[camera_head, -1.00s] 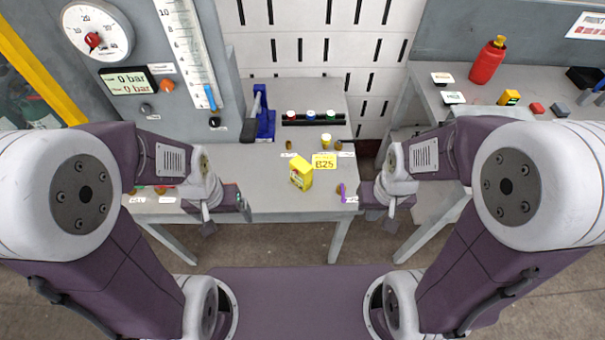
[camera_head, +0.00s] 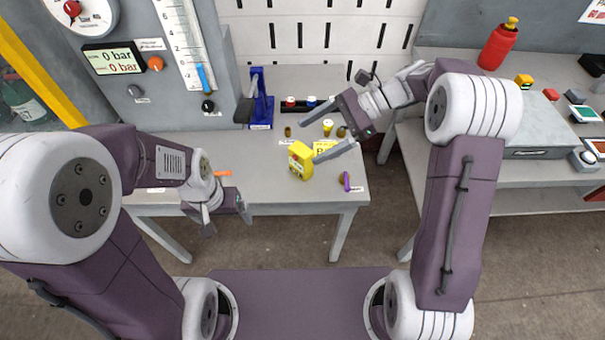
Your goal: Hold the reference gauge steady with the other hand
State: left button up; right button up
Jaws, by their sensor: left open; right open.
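A yellow block-shaped device (camera_head: 301,159), possibly the reference gauge, stands on the grey bench, right of its middle. My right gripper (camera_head: 309,141) is open over the bench, pointing left. Its lower finger reaches close to the device's right side, and its upper finger is above and behind the device in the picture. I cannot tell whether a finger touches it. My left gripper (camera_head: 228,222) is open and empty at the bench's front edge, left of the device. A large round dial gauge (camera_head: 92,14) is on the panel at upper left, partly cut off.
A blue stand (camera_head: 262,108), a purple item (camera_head: 346,181) and an orange item (camera_head: 222,173) are on the bench. A side bench at right holds a red bottle (camera_head: 498,46) and a grey box (camera_head: 540,125).

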jog(key=w+d+f+m+t+y+b, duration=0.1)
jog(key=w+d+f+m+y+b, duration=0.2)
jog(key=w+f, duration=0.5)
jog(key=m+t+b, duration=0.1)
jog(key=b, duration=0.4)
send_near(305, 166)
jog(key=w+f, duration=0.2)
jog(key=f, duration=0.1)
jog(key=w+f, duration=0.1)
jog(key=f, duration=0.1)
jog(key=shift+w+f, duration=0.25)
jog(key=shift+w, duration=0.15)
jog(key=shift+d, duration=0.1)
jog(key=b+x, duration=0.2)
jog(key=x, duration=0.4)
jog(key=shift+d+f+b, duration=0.1)
jog(key=shift+f+b, duration=0.05)
jog(key=shift+b, duration=0.2)
jog(key=x, duration=0.3)
jog(key=shift+a+r+p, duration=0.25)
jog(key=shift+p, duration=0.15)
jog(key=shift+a+f, duration=0.2)
jog(key=shift+a, duration=0.25)
pick_arm(q)
notch_tip(305, 166, down, 12)
jog(key=shift+f, duration=0.25)
pick_arm(e)
jog(key=c, duration=0.8)
